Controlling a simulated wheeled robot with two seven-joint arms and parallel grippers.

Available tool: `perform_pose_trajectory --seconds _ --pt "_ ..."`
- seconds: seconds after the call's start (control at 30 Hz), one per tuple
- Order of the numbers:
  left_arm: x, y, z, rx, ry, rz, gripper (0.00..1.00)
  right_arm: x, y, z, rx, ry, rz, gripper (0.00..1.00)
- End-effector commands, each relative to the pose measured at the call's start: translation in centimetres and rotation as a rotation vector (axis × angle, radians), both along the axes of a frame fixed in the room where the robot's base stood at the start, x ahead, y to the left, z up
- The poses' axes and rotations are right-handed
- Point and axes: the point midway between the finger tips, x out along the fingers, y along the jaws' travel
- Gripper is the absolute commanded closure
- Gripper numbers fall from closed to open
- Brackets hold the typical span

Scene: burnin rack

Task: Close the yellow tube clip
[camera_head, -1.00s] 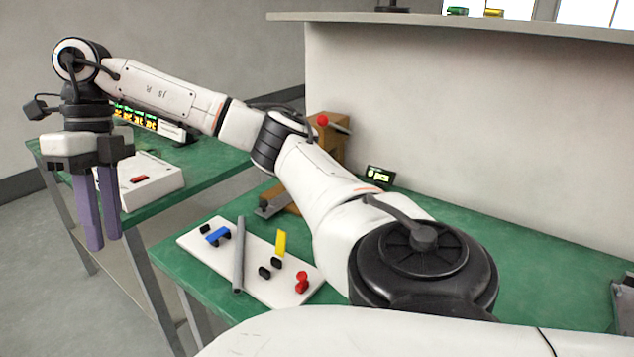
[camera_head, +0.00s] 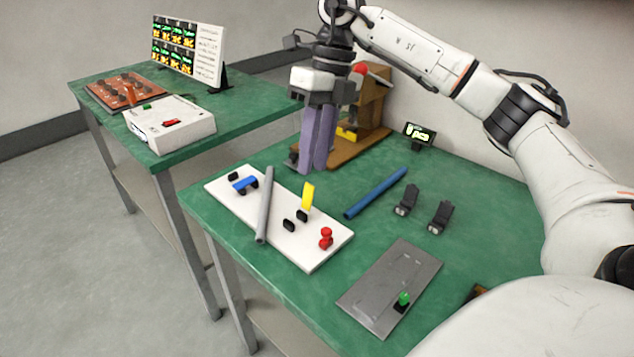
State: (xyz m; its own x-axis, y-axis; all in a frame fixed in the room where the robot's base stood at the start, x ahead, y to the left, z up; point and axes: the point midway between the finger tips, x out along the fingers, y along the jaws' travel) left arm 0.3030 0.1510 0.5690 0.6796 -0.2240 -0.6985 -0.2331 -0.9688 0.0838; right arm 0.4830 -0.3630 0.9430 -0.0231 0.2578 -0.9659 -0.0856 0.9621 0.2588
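The yellow tube clip (camera_head: 308,195) stands upright, tilted up from a black block on the white board (camera_head: 312,256), right of the grey tube (camera_head: 265,205). A blue clip (camera_head: 244,184) lies low across black blocks at the board's far left end, left of the tube. My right gripper (camera_head: 317,168) points down with two purple fingers above the table. In the picture it is just above the yellow clip, near the wooden stand. The fingers look parted by a narrow gap with nothing between them. My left gripper is not in view.
A blue tube (camera_head: 376,193), black clamps (camera_head: 408,200), a grey plate (camera_head: 390,285) and a small display (camera_head: 419,134) lie to the right. A wooden stand (camera_head: 368,110) is behind. A white box (camera_head: 170,122) sits on the left table.

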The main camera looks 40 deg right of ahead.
Motion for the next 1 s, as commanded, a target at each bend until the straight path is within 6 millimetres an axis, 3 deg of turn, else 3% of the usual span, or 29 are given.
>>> perform_pose_trajectory --seconds 0.2,0.4,0.73,0.87,1.0 --pt "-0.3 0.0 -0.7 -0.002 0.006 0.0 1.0 -0.3 0.8 -4.1 -0.001 0.003 -0.002 0.77" --pt "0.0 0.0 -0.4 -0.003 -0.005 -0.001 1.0 -0.3 1.4 -6.0 -0.001 0.001 -0.003 0.77" --pt "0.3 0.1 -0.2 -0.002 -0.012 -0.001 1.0 -0.3 1.5 -6.3 0.0 0.0 -0.004 0.77" --pt "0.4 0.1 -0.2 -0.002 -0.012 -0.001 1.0 -0.3 1.5 -6.3 0.0 0.0 -0.004 0.98" --pt "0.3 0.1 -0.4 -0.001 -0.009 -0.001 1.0 -0.3 1.5 -6.3 0.0 0.0 -0.004 1.0"
